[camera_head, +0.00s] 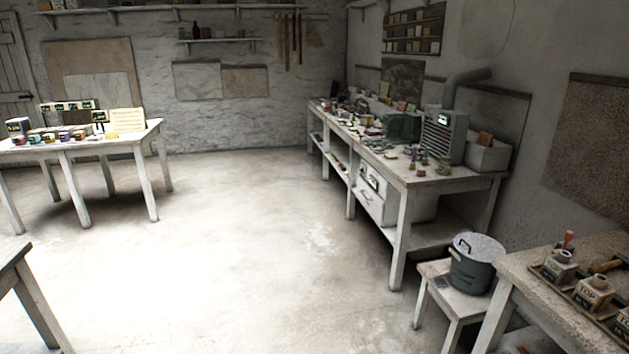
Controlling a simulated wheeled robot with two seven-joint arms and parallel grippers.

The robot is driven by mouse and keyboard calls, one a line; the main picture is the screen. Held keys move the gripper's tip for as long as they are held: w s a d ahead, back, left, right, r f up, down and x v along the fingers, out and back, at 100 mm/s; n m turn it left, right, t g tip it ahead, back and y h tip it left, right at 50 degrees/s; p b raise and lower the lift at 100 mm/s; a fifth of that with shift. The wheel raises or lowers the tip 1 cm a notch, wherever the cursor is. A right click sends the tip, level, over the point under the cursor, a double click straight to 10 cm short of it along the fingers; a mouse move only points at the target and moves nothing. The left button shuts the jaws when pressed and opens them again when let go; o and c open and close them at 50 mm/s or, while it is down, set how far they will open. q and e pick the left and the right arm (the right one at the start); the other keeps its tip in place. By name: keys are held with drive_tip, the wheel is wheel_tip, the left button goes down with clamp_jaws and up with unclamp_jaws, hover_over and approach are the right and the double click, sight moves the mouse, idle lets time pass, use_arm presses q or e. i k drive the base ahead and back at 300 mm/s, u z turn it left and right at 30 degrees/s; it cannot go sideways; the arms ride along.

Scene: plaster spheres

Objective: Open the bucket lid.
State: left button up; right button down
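A dark grey bucket (471,272) stands upright on a small white stool (435,270) at the lower right. Its light grey lid (479,246) lies on top and covers the opening. A thin dark handle shows at the lid's left side. Neither of my grippers shows in the head view.
A long white workbench (402,182) with a metal box and many small items stands behind the bucket. A table (520,262) with labelled bottles (593,292) is close at the right. Another table (140,136) stands at the left. The floor (240,230) between is clear.

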sight(480, 248)
drive_tip(key=u, duration=0.3)
drive_tip(key=i, duration=2)
drive_tip(key=z, duration=0.45)
drive_tip(key=i, duration=1.8)
drive_tip(key=z, duration=1.65)
drive_tip(key=i, duration=0.75)
drive_tip(key=z, duration=0.5)
